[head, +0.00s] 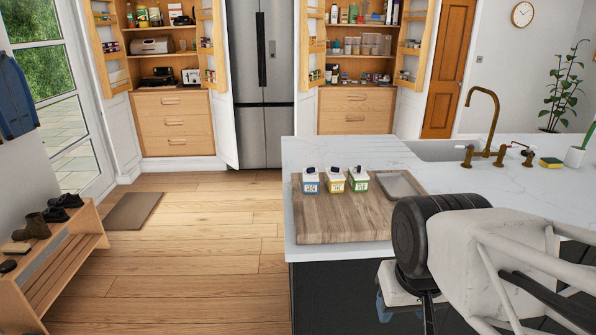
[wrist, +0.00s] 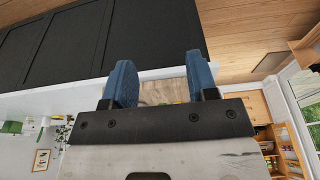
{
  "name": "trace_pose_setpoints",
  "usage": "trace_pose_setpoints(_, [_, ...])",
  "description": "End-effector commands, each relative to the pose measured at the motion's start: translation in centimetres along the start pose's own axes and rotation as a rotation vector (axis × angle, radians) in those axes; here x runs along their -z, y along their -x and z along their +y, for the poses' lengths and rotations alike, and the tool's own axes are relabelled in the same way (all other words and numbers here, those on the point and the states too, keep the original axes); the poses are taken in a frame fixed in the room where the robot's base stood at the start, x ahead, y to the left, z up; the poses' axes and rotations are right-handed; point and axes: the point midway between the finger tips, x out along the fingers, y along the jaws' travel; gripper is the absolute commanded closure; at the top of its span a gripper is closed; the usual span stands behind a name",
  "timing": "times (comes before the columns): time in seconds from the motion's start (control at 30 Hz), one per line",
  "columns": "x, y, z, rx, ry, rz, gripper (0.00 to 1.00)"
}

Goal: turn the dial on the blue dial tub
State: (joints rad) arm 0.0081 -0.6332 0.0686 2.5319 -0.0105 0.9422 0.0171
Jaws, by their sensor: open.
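The blue dial tub (head: 311,184) is a small white tub with a blue label and a dark dial on top. It stands upright at the left of a row of three on a wooden board (head: 340,222). A yellow-labelled tub (head: 335,184) and a green-labelled tub (head: 358,182) stand to its right. My gripper (head: 385,305) is low at the island's front side, apart from the tubs and nearer the camera, and partly hidden by my arm. In the wrist view my gripper (wrist: 161,80) shows two blue fingers spread apart with nothing held. The blue tub cannot be made out there.
A grey tray (head: 399,184) lies at the board's right end. The white worktop (head: 340,150) is clear behind the board. A brass tap (head: 487,120), sink and sponge (head: 551,163) are farther right. The island's dark front (wrist: 100,40) is close to my gripper.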

Motion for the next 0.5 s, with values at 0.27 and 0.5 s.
trace_pose_setpoints(0.27, [1.9,0.6,-0.1,0.001,0.011,-0.007,0.4])
trace_pose_setpoints(0.5, [6.7,1.8,-0.3,0.003,0.044,-0.023,0.4])
